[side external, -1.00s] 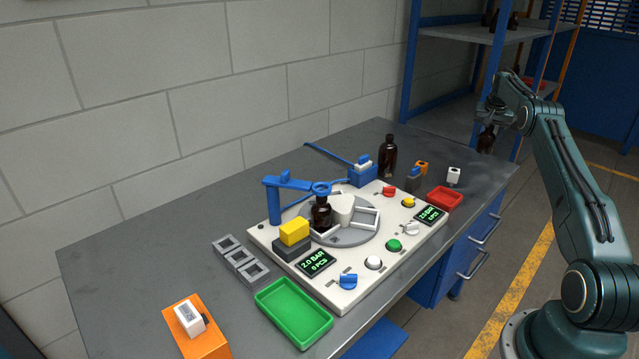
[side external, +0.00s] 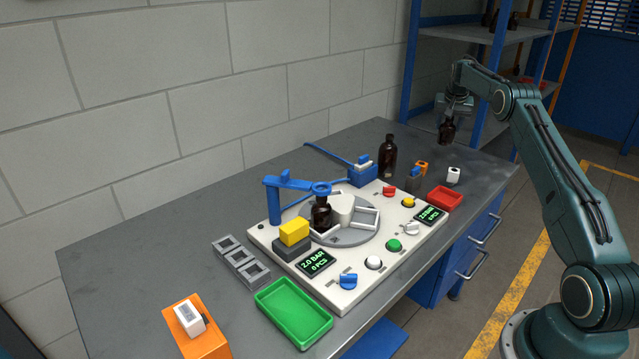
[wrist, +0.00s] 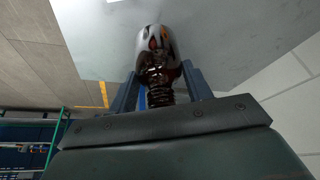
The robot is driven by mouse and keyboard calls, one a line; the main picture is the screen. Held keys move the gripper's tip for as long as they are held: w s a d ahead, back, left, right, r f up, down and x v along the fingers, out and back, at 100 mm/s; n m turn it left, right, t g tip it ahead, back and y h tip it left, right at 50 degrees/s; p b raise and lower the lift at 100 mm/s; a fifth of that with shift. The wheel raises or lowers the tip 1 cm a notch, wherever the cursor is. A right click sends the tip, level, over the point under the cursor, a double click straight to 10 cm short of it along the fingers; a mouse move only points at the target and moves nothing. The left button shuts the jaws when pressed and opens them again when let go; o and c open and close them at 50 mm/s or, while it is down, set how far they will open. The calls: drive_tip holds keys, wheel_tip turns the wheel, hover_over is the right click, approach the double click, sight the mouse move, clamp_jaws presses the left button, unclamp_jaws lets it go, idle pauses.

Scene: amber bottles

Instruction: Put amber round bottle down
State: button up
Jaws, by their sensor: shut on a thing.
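My gripper (side external: 453,110) is at the far right end of the grey workbench in the side view. It is shut on an amber round bottle (side external: 447,131), which hangs upright below it. In the side view the bottle appears over or just above the bench's far corner; I cannot tell if its base touches. In the wrist view the dark, shiny bottle (wrist: 157,65) sits between the two blue fingers (wrist: 160,92).
A taller amber bottle (side external: 388,157) stands on the bench (side external: 130,250) left of the held one. A second bottle (side external: 321,213) is in the white machine (side external: 340,290). Orange and white small blocks and a red tray (side external: 445,198) are nearby. A blue shelf stands behind.

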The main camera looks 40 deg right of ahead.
drive_tip(key=w+a+r+n+t+y, duration=0.1)
drive_tip(key=w+a+r+n, duration=0.15)
drive_tip(key=w+a, duration=0.75)
drive_tip(key=w+a+r+n, duration=0.1)
drive_tip(key=w+a+n, duration=0.2)
drive_tip(key=a, duration=1.5)
drive_tip(key=w+a+r+n+t+y, duration=0.15)
drive_tip(key=w+a, duration=0.45)
drive_tip(key=a, duration=0.8)
drive_tip(key=s+a+r+n+y, duration=0.1)
drive_tip(key=s+a+n, duration=0.2)
drive_tip(key=a, duration=1.1)
drive_tip(key=s+a+r+n+y, duration=0.1)
drive_tip(key=s+a+n, duration=0.1)
drive_tip(key=a, duration=1.1)
drive_tip(key=s+a+r+n, duration=0.1)
drive_tip(key=s+a+n, duration=0.2)
drive_tip(key=a, duration=1.1)
wheel_tip(320, 180, down, 16)
drive_tip(key=shift+w+d, duration=0.25)
drive_tip(key=shift+w, duration=0.05)
drive_tip(key=shift+f, duration=2.15)
drive_tip(key=shift+f, duration=0.15)
